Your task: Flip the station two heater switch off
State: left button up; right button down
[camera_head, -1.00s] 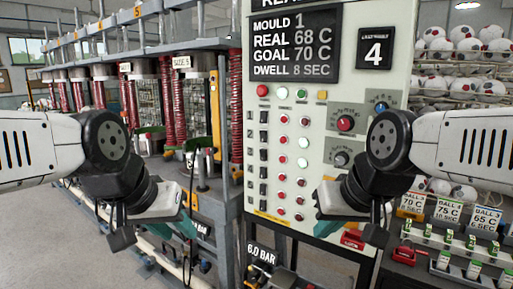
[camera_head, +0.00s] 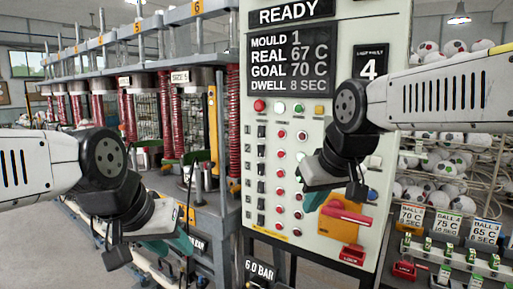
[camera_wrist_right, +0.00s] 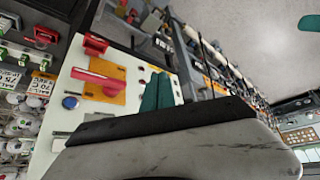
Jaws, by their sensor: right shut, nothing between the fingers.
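The control panel (camera_head: 320,120) faces me in the head view. A column of small black switches runs down its left side, with row numbers beside it. The switch (camera_head: 261,150) near the number 2 looks small; its position is too small to tell. Red lamps (camera_head: 281,153) stand just right of the switches. My right gripper (camera_head: 314,199) is shut and empty in front of the panel's lower middle, right of the lower switches. Its teal fingers (camera_wrist_right: 157,92) lie together in the right wrist view. My left gripper (camera_head: 175,245) hangs left of the panel, its fingers partly hidden.
A red lever on an orange plate (camera_head: 338,230) sits low on the panel, close to my right gripper. The press frame (camera_head: 215,205) with red springs stands left. Racks of balls (camera_head: 440,165) and ball cards (camera_head: 448,218) are right.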

jog(key=w+a+r+n, duration=0.3)
jog(key=w+a+r, duration=0.3)
jog(key=w, duration=0.4)
jog(key=w+a+r+n+t+h, duration=0.1)
jog(key=w+a+r+n, duration=0.2)
jog(key=w+a+r, duration=0.3)
jog(key=w, duration=0.5)
jog(key=shift+w+r+n, duration=0.15)
jog(key=shift+w+n, duration=0.15)
send_near(258, 151)
jog(key=shift+s+a+f+x, duration=0.1)
jog(key=shift+x, duration=0.85)
jog(key=shift+s+a+f+x, duration=0.1)
jog(key=shift+x, duration=0.85)
jog(key=shift+s+f+x, duration=0.1)
jog(key=shift+s+x, duration=0.05)
jog(key=shift+x, duration=0.75)
jog(key=shift+w+d+r, duration=0.15)
jog(key=shift+w+d, duration=0.05)
jog(key=shift+r, duration=0.15)
